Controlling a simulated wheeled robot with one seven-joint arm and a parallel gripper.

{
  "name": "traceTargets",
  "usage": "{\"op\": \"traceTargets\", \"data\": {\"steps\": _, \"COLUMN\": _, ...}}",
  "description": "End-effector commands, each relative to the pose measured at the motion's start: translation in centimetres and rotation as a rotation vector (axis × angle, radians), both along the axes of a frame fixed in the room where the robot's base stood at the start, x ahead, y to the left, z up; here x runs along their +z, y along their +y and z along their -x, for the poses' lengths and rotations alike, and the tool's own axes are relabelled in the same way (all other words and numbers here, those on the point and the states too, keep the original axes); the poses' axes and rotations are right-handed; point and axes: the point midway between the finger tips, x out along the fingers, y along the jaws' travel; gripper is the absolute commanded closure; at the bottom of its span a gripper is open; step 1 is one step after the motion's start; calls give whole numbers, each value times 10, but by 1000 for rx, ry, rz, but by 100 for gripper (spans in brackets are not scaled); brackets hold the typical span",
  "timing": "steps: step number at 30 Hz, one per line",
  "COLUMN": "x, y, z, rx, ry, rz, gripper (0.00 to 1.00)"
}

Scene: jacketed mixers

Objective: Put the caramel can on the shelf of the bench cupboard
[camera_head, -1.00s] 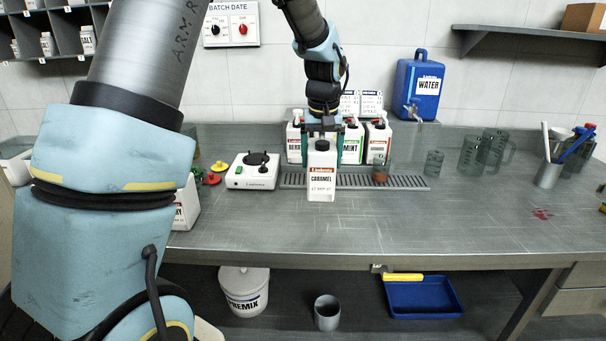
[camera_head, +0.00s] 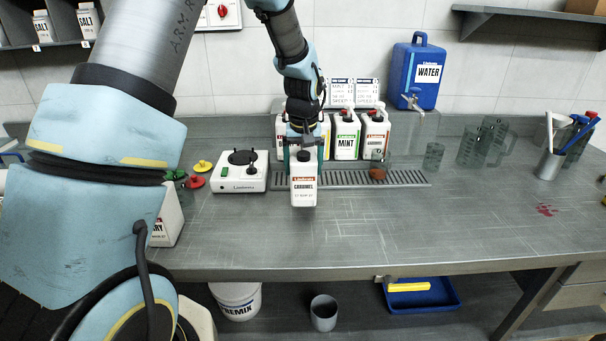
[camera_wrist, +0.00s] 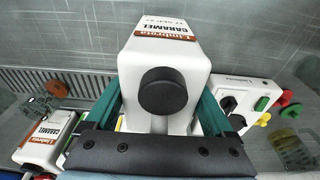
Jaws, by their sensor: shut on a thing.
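The caramel can (camera_head: 303,187) is white with a red-and-white label and a black cap. It is upright over the bench, in front of the drain grate. My gripper (camera_head: 304,157) is shut on the can from above, with one green finger on each side of it. In the wrist view the can (camera_wrist: 166,50) fills the middle, its black cap towards the camera, between the fingers. I cannot tell surely whether its base clears the bench top.
White cans, including mint (camera_head: 347,135), stand behind the grate. Beakers and a tool cup (camera_head: 549,165) stand right. The front right bench top is clear.

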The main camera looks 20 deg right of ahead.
Motion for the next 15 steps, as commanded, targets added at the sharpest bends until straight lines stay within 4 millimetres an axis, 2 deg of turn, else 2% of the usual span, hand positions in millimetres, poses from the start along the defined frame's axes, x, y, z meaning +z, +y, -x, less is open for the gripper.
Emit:
{"op": "traceTargets", "data": {"steps": 7, "x": -27, "y": 0, "z": 0, "rx": 1, "ry": 0, "rz": 0, "gripper": 100}}
{"op": "traceTargets", "data": {"steps": 15, "x": -31, "y": 0, "z": 0, "rx": 1, "ry": -2, "rz": 2, "gripper": 100}}
